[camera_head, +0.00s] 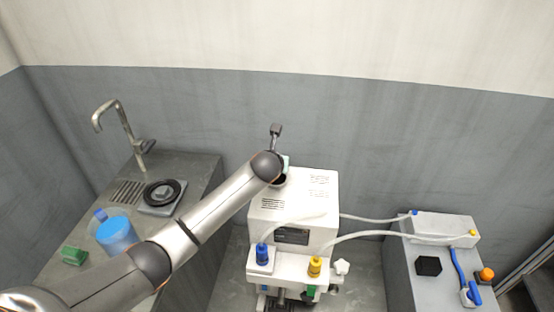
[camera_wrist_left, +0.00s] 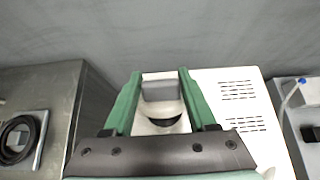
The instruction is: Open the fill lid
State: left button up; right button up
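The fill lid appears to be the pale grey block-like piece (camera_wrist_left: 161,88) above a white round collar with a dark crescent opening (camera_wrist_left: 165,122) in the left wrist view. I cannot tell how far the lid is raised. My left gripper (camera_wrist_left: 160,76) has two green fingers standing apart, one on each side of this piece. I cannot tell whether they touch it. In the head view my left wrist hides most of this gripper and the lid, at the back left of the white machine (camera_head: 325,184). My right gripper is in neither view.
A grey box with hoses (camera_head: 442,229) sits on a stand at right. The wall is close behind the machine.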

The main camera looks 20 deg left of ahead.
pick_arm(q)
jog(key=o, duration=0.4)
jog(key=v, duration=1.2)
jog(key=shift+s+r, duration=0.15)
jog(key=shift+s, duration=0.05)
